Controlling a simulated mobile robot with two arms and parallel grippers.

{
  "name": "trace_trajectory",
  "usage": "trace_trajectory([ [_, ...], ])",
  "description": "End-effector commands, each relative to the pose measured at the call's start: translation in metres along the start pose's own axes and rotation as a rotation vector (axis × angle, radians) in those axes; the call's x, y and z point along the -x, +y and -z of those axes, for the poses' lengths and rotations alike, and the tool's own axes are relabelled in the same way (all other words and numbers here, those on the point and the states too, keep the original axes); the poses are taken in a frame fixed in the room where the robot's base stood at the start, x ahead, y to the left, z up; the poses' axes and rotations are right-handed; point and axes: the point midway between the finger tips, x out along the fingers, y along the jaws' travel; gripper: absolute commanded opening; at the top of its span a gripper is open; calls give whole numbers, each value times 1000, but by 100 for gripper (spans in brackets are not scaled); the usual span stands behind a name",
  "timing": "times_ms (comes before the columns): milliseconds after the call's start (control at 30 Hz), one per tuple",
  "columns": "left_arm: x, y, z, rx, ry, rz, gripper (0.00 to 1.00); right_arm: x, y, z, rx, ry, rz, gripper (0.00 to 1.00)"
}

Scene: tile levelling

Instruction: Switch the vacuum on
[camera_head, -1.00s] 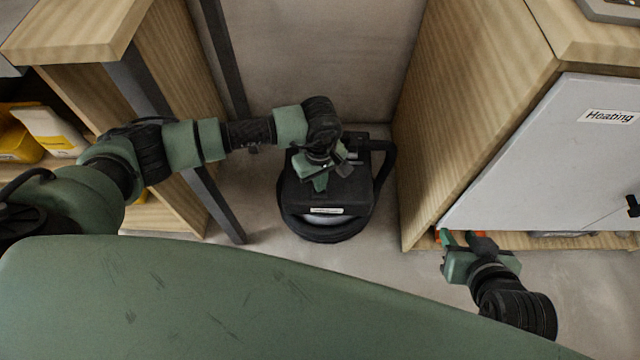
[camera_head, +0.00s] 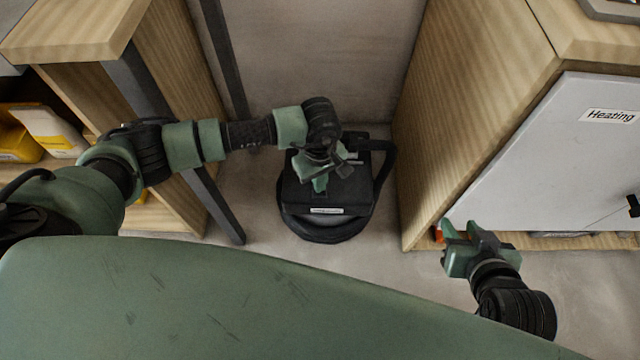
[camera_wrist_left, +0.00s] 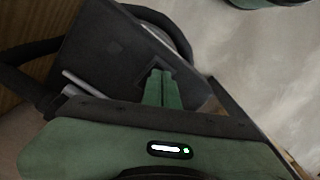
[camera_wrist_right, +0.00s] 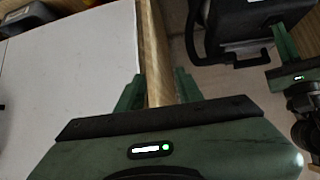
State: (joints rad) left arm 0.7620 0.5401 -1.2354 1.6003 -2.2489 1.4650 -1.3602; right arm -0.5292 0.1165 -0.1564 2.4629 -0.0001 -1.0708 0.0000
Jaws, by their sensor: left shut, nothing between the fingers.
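The black vacuum (camera_head: 300,195) stands on the floor between two wooden cabinets, with a pale label on its front. My left gripper (camera_head: 320,184) is shut and empty over the vacuum's top. In the left wrist view its fingertips (camera_wrist_left: 161,74) point at a dark recessed patch on the vacuum (camera_wrist_left: 100,50); I cannot tell whether they touch it. The fingers partly hide that patch. The vacuum (camera_wrist_right: 240,25) shows there too.
The right cabinet (camera_head: 470,110) has a white door (camera_head: 560,150) labelled "Heating". A left shelf (camera_head: 165,60) holds yellow items (camera_head: 20,140). A dark metal post (camera_head: 215,200) stands before it. A small orange thing (camera_head: 438,235) is by the right cabinet's base. Floor before the vacuum is clear.

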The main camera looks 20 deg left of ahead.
Motion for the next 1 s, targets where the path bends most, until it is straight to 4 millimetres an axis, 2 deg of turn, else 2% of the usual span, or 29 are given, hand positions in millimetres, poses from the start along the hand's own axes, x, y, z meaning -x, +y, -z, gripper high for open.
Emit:
trace_trajectory([
  [1000,-4,0,0,0,0,0,0,-2,-3,14,-1,70,6,36],
])
